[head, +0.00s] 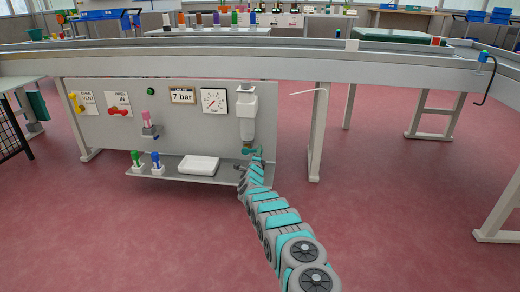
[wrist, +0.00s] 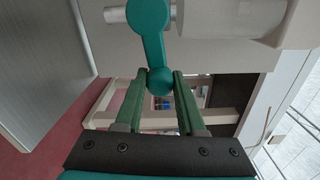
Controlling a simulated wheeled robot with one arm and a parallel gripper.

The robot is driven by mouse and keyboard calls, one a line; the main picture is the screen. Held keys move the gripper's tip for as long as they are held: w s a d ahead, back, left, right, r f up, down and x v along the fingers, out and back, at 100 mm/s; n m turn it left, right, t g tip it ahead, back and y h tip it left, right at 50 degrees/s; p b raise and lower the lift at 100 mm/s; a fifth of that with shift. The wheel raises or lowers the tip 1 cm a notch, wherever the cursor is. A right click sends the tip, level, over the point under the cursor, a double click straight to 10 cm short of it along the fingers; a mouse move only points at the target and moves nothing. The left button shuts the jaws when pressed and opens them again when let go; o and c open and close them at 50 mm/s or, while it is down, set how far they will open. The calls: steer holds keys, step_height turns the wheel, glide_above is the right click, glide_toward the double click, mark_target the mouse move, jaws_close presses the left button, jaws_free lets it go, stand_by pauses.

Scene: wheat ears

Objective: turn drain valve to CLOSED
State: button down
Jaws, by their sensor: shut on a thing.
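The drain valve has a teal lever (wrist: 151,45) with a round hub at the top and a ball end at the bottom. The lever hangs from a white cylindrical body (wrist: 215,18). My gripper (wrist: 160,76) is shut on the ball end, with a green finger on each side. In the head view my gripper (head: 256,156) is at the lower end of the white filter unit (head: 247,118) on the grey panel. The lever is small there and partly hidden by my arm. No CLOSED marking is readable in either view.
The panel (head: 105,140) carries a gauge (head: 214,100), a "7 bar" sign (head: 182,96), and yellow and red valve handles at left. The shelf (head: 150,175) below holds a white tray (head: 199,165) and green and blue fittings. A bench runs above. Floor in front is clear.

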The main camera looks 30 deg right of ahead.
steer(key=shift+d+f+m+p, duration=0.1)
steer(key=shift+f+m+p, duration=0.3)
steer(key=shift+m, duration=0.4)
steer(key=shift+f, duration=0.1)
steer(key=c, duration=0.5)
jaws_free()
steer(key=shift+s, duration=0.1)
steer(key=p+v, duration=0.1)
steer(key=v, duration=0.6)
steer(key=shift+s+a+p, duration=0.25)
steer(key=shift+p, duration=0.05)
